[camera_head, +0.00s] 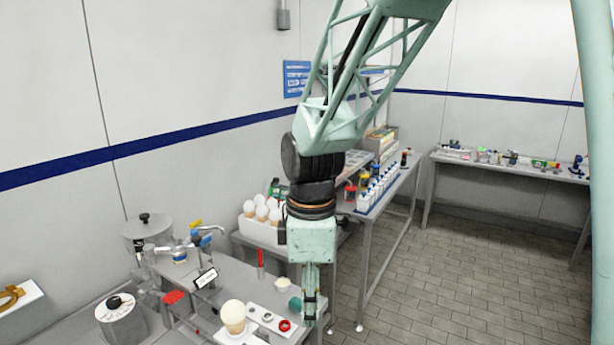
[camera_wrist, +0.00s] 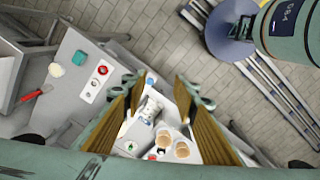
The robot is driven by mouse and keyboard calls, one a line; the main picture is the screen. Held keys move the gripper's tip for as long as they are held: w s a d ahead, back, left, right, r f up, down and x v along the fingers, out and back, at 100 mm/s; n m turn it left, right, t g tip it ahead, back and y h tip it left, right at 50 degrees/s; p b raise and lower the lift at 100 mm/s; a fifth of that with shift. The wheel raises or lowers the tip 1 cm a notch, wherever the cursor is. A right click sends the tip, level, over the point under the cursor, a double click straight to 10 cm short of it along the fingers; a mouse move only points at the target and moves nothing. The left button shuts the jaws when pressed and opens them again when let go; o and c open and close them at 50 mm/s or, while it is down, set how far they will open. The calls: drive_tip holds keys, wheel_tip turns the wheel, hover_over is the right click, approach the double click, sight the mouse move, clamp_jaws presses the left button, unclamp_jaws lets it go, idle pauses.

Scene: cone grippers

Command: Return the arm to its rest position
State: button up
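My arm (camera_head: 375,45) reaches down from the top of the head view, with its pale green lattice link and black wrist joints. My gripper (camera_head: 310,318) points down at the right end of the near grey table. In the wrist view, the two brown-padded fingers of my gripper (camera_wrist: 158,88) stand apart on either side of a clear gap. Nothing is visibly held; a white tray and cones show beyond the gap.
A cone with a pale scoop (camera_head: 233,313) stands on the near table, beside a white plate with a red ring (camera_head: 284,326). A white box of cones (camera_head: 262,230) and a row of white bottles (camera_head: 377,190) are behind. The tiled floor (camera_head: 470,270) is clear at right.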

drive_tip(key=s+d+r+m+t+b, duration=0.2)
drive_tip(key=s+d+r+m+b, duration=0.1)
drive_tip(key=s+d+r+m, duration=0.8)
drive_tip(key=s+d+m+b, duration=0.1)
drive_tip(key=s+d+m, duration=0.2)
drive_tip(key=s, duration=0.5)
drive_tip(key=s+d+m+t+b, duration=0.1)
drive_tip(key=s+d+m+b, duration=0.1)
drive_tip(key=s+d+m, duration=0.2)
drive_tip(key=shift+s+d+f+t, duration=0.4)
drive_tip(key=shift+s+d, duration=0.9)
drive_tip(key=shift+s, duration=0.8)
idle(0.7)
